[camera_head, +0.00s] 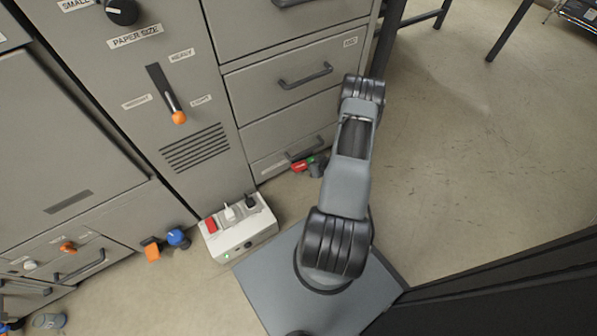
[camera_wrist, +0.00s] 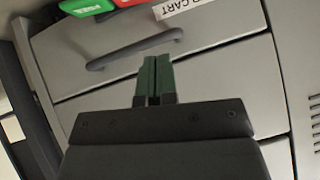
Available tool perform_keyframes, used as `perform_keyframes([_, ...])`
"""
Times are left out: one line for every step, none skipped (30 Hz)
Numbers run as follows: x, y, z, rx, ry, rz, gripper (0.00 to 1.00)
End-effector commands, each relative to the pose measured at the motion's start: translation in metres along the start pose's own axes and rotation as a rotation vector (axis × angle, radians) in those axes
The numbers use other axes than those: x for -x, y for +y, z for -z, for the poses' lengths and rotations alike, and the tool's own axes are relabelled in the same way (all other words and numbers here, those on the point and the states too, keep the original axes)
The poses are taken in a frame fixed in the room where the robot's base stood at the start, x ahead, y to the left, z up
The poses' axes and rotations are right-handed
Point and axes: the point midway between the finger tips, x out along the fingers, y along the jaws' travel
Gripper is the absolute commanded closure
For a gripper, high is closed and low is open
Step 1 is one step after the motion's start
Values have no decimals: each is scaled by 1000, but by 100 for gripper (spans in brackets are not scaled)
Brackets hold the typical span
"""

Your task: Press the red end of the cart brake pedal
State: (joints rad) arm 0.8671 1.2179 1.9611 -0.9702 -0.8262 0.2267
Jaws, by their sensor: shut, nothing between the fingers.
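In the wrist view the red end (camera_wrist: 130,3) and the green end (camera_wrist: 86,6) are cut off by the top edge, beside a label ending in "CART". My gripper (camera_wrist: 153,60) is shut and empty, its green fingers pointing toward the drawer handle in that picture. It appears apart from the pedal. In the head view my arm hides most of the gripper.
Grey drawers with a dark handle (camera_wrist: 135,48) lie beyond the fingers. A white switch box (camera_head: 238,228) stands on the floor left of my base. Orange (camera_head: 152,250) and blue (camera_head: 178,238) pedal ends are farther left. Open floor (camera_head: 460,150) lies to the right.

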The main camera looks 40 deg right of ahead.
Motion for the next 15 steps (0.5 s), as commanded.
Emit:
perform_keyframes([0, 0, 0, 0, 0, 0, 100])
perform_keyframes([0, 0, 0, 0, 0, 0, 100])
perform_keyframes([0, 0, 0, 0, -1, 0, 100])
perform_keyframes([-1, 0, 0, 0, -1, -1, 100])
perform_keyframes([-2, 0, 0, 1, -1, 0, 100])
perform_keyframes([-5, 0, -1, 1, -1, -1, 100])
perform_keyframes([-7, 0, -1, 1, -1, -1, 100])
perform_keyframes([-10, 0, -1, 1, -1, -1, 100])
perform_keyframes([-16, 0, -2, 2, -2, 0, 100])
perform_keyframes([-20, 0, -2, 3, -2, 0, 100])
perform_keyframes([-25, 0, -2, 4, -2, 1, 100])
perform_keyframes([-33, 0, -3, 3, -2, 1, 100])
perform_keyframes([-39, 0, -3, 4, -3, 1, 100])
perform_keyframes([-45, 0, -3, 4, -2, 1, 100])
perform_keyframes([-53, 0, -4, 3, -2, 1, 100])
